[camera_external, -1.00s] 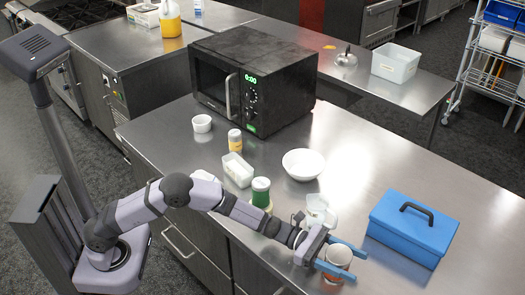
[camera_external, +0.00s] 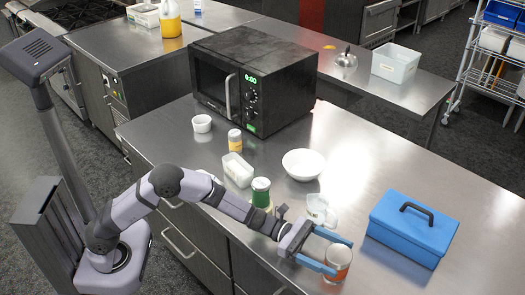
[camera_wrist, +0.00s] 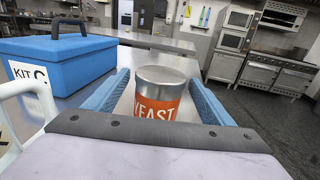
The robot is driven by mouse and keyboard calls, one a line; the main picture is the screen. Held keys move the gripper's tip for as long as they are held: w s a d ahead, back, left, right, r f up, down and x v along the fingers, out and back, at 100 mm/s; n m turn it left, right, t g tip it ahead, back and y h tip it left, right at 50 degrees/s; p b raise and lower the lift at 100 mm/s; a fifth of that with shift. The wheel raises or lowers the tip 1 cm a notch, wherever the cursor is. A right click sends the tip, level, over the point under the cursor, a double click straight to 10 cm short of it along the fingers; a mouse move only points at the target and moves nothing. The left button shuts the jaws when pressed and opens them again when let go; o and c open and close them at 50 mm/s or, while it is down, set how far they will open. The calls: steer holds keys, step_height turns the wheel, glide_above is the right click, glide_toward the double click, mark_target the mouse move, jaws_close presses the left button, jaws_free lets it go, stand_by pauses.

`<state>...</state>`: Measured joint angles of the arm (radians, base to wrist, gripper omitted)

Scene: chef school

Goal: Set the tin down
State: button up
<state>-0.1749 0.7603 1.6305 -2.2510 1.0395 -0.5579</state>
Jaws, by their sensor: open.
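The tin (camera_external: 338,262) is a silver can with an orange label reading "YEAST" in the wrist view (camera_wrist: 158,97). It appears to stand upright on the steel counter (camera_external: 400,170), near the front edge; its base is partly hidden. My gripper (camera_external: 343,259) is open, with its blue fingers on either side of the tin near their tips. In the wrist view, gaps show between the tin and both fingers.
A blue box (camera_external: 413,227) with a handle stands right of the tin; its label reads "KIT C". A white mug-like container (camera_external: 319,209), a green-labelled jar (camera_external: 261,191) and a white bowl (camera_external: 303,164) stand left of it. The right counter is clear.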

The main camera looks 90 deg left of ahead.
steer(key=b+v, duration=0.1)
steer(key=v, duration=0.6)
steer(key=shift+d, duration=0.1)
steer(key=s+d+f+m+g, duration=0.3)
steer(key=s+d+m+g, duration=0.15)
steer(key=s, duration=0.25)
steer(key=s+d+f+m+g, duration=0.3)
steer(key=s+f+m+g, duration=0.15)
steer(key=s, duration=0.35)
steer(key=s+d+f+m+g, duration=0.3)
steer(key=s+d+m, duration=0.1)
steer(key=s+m, duration=0.25)
steer(key=s+a+f+m+g+y, duration=0.1)
steer(key=s+a+f+m+y, duration=0.2)
steer(key=s+a+m, duration=0.3)
steer(key=s+a+f+m+g+y, duration=0.2)
steer(key=s+a+m+y, duration=0.4)
steer(key=s, duration=0.5)
steer(key=shift+s+a+f+m+y, duration=0.25)
steer(key=shift+a+f+m, duration=0.35)
steer(key=shift+m, duration=0.45)
steer(key=shift+r, duration=0.1)
